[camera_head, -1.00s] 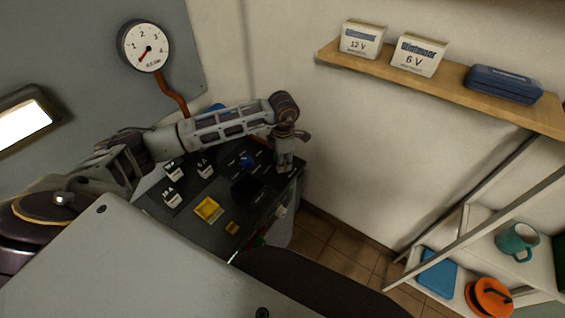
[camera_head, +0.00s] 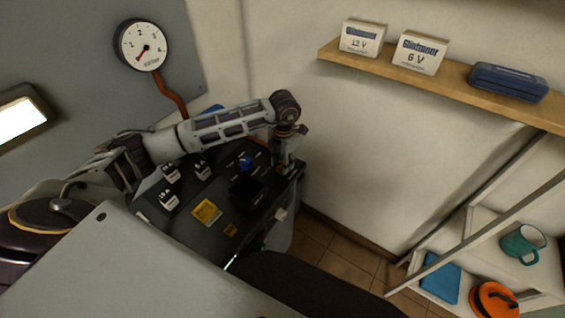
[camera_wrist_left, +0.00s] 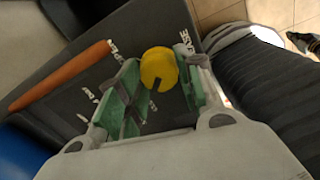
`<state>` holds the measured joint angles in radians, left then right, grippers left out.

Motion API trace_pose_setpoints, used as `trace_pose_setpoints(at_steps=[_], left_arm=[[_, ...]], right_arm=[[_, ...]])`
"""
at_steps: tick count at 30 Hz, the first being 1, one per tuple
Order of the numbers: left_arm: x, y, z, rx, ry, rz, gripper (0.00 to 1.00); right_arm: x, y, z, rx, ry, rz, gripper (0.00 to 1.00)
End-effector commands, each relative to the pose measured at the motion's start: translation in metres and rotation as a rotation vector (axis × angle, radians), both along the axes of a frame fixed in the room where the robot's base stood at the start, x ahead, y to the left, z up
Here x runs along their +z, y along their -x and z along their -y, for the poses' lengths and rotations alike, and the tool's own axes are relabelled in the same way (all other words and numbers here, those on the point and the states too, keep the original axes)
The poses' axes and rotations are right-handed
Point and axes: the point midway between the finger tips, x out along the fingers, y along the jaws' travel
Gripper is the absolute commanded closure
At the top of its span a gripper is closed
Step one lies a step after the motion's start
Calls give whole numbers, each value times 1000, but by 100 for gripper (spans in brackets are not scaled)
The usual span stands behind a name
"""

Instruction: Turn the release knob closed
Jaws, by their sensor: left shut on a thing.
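The release knob (camera_wrist_left: 158,66) is a round yellow knob with a dark slot in its near edge, seen in the left wrist view. It sits on a dark panel (camera_wrist_left: 75,65) with white lettering, partly covered by my fingers. My left gripper (camera_wrist_left: 155,85) is shut on the knob, with one green-padded finger on each side. In the head view my left gripper (camera_head: 283,162) points down at the right end of the black bench top (camera_head: 190,225). The knob is hidden there. My right gripper is not in view.
An orange-brown rod (camera_wrist_left: 62,75) lies left of the knob in the wrist view. Several small labelled blocks and a yellow piece (camera_head: 207,211) are on the bench top. A gauge (camera_head: 141,45) hangs on the wall. A wooden shelf (camera_head: 440,85) holds two boxes and a blue case.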

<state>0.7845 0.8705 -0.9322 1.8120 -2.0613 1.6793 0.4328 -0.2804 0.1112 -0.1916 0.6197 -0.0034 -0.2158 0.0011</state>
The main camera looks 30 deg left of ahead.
Motion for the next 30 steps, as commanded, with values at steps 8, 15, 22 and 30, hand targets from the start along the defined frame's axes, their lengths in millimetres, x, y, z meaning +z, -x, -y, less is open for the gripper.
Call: trace_pose_setpoints(at_steps=[8,15,22,30], left_arm=[[1,-1,0,5,1,2,88],[1,-1,0,4,0,1,43],[0,0,0,3,0,1,43],[6,-1,0,3,1,2,43]], right_arm=[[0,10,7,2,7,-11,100],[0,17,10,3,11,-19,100],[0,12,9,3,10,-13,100],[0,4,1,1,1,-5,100]])
